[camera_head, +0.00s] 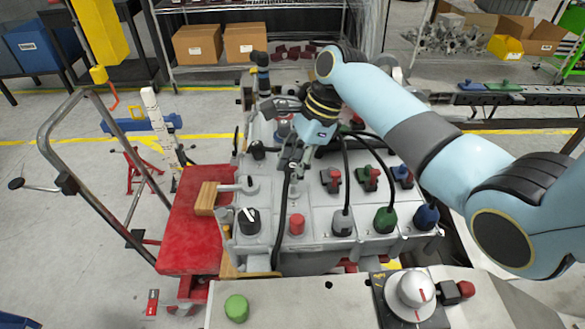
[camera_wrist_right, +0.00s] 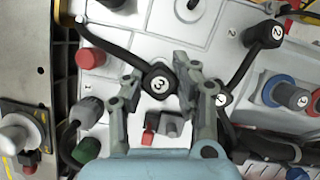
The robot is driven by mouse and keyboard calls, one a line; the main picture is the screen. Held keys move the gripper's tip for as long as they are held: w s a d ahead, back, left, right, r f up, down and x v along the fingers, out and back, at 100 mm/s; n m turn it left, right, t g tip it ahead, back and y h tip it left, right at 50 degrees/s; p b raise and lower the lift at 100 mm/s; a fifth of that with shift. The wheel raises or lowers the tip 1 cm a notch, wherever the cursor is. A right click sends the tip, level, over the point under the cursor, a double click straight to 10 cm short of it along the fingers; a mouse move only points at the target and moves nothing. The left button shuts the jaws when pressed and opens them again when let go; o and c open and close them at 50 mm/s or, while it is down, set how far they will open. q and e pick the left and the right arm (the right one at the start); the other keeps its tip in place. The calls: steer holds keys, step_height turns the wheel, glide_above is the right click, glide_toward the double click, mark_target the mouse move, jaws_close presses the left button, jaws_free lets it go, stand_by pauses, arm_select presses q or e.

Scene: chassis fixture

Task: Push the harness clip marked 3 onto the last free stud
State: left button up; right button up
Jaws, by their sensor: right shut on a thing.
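My right gripper (camera_head: 292,158) reaches over the grey chassis from the right in the head view. In the right wrist view its two fingers (camera_wrist_right: 156,88) flank the black harness clip marked 3 (camera_wrist_right: 158,83), and it is shut on it. A black cable (camera_wrist_right: 115,50) runs from this clip to the upper left. The clip marked 2 (camera_wrist_right: 265,34) sits on the chassis at upper right. My left gripper is not in view.
A red button (camera_head: 297,224), a black knob (camera_head: 248,221) and several coloured connectors stand on the chassis. A red cart (camera_head: 190,235) is at left. A panel with a green button (camera_head: 237,308) and a white knob (camera_head: 414,289) lies in front.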

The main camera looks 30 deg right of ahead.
steer(key=shift+f+b, duration=0.45)
steer(key=shift+f, duration=0.2)
steer(key=shift+r, duration=0.2)
steer(key=shift+p, duration=0.45)
arm_select(q)
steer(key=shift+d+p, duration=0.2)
steer(key=shift+p, duration=0.2)
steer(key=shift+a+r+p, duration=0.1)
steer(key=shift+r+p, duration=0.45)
steer(key=shift+p, duration=0.05)
arm_select(e)
steer(key=shift+p, duration=0.6)
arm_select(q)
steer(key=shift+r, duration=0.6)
